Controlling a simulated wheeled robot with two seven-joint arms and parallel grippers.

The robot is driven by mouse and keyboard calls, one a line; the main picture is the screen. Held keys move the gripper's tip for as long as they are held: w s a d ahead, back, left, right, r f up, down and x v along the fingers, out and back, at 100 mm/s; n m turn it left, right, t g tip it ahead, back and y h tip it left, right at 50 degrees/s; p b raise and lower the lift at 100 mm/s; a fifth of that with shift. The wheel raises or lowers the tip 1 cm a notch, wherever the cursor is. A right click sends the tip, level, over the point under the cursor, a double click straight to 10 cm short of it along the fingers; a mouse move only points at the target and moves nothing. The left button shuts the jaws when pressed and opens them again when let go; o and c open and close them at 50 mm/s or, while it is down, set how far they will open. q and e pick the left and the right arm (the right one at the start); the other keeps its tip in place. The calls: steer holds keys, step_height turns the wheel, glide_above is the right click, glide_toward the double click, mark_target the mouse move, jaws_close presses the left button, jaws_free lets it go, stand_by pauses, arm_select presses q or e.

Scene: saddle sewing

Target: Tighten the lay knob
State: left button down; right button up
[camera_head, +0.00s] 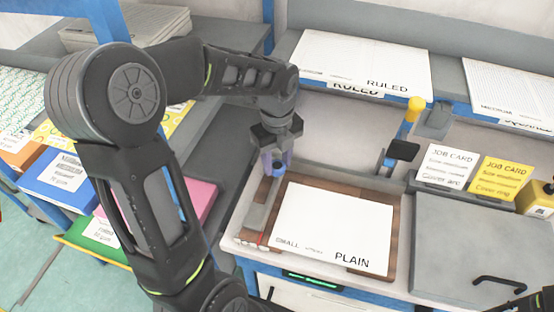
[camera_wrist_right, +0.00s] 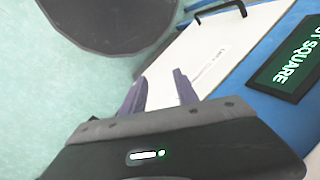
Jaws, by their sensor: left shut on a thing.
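My left gripper (camera_head: 276,160) points down at the upper left corner of the wooden board. It is shut on a small blue piece, apparently the lay knob (camera_head: 278,168), which its fingers mostly hide. A grey bar, apparently the lay (camera_head: 262,206), runs along the board's left side below the knob. A white sheet marked PLAIN (camera_head: 332,225) lies on the wooden board (camera_head: 395,240), right of the bar. My right gripper (camera_wrist_right: 159,78) is open and empty in the right wrist view, away from the board.
A yellow-topped lever (camera_head: 414,108) with a black pad stands behind the board. A stack marked RULED (camera_head: 362,62) lies on the back shelf. White and yellow job cards (camera_head: 500,182) stand at right. A grey surface (camera_head: 475,245) right of the board looks clear.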

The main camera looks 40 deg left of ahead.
mark_target(277, 165)
stand_by(0.3)
arm_select(q)
steer(key=c, duration=0.9)
jaws_free()
steer(key=shift+o, duration=0.2)
steer(key=shift+r+b, duration=0.55)
steer(key=shift+r, duration=3.4)
